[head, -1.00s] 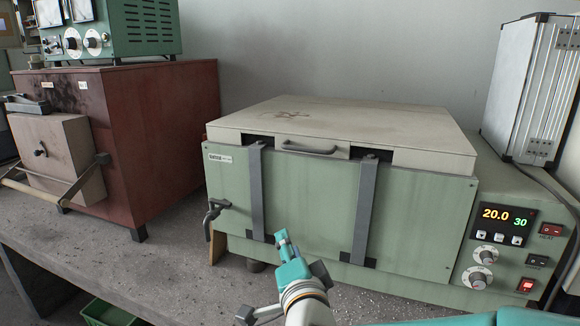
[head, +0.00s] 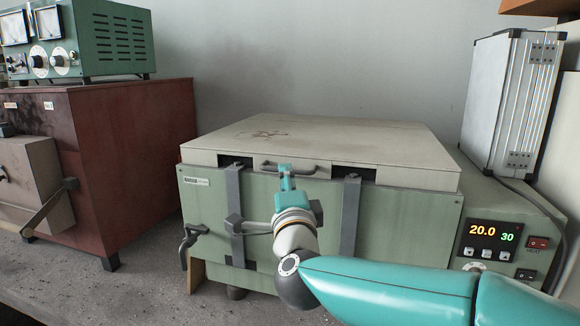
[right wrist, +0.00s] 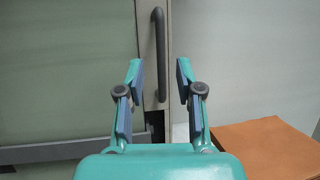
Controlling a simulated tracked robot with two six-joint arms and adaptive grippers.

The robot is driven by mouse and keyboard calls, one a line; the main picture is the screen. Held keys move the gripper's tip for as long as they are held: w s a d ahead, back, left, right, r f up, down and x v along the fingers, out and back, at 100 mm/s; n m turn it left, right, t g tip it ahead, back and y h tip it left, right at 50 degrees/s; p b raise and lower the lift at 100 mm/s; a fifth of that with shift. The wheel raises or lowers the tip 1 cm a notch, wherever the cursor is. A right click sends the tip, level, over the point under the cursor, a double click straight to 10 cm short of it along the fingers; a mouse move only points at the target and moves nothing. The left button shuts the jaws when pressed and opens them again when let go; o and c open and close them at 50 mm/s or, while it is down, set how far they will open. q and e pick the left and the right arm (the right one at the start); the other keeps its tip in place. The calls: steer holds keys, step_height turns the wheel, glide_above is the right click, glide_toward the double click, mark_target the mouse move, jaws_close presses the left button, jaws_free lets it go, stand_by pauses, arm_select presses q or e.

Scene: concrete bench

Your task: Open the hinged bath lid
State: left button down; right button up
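The bath (head: 405,215) is a green box with a closed, cream hinged lid (head: 340,140) lying flat on top. A grey bar handle (head: 288,168) sits at the middle of the lid's front edge. My right gripper (head: 286,178) is in front of the bath, its fingers up at the handle. In the right wrist view the handle (right wrist: 159,55) stands upright in the picture, ahead of my open right gripper (right wrist: 160,72) and between the lines of its fingers. No grip on it shows. My left gripper is not in view.
Two grey straps (head: 350,218) run down the bath's front. A control panel (head: 492,245) reads 20.0 and 30. A metal case (head: 495,105) stands beside the lid at right. A red-brown furnace (head: 130,160) stands at left, a green instrument (head: 110,40) on it.

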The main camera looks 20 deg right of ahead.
steer(key=shift+p+x, duration=0.4)
steer(key=shift+x, duration=1.85)
jaws_close()
steer(key=shift+f, duration=0.1)
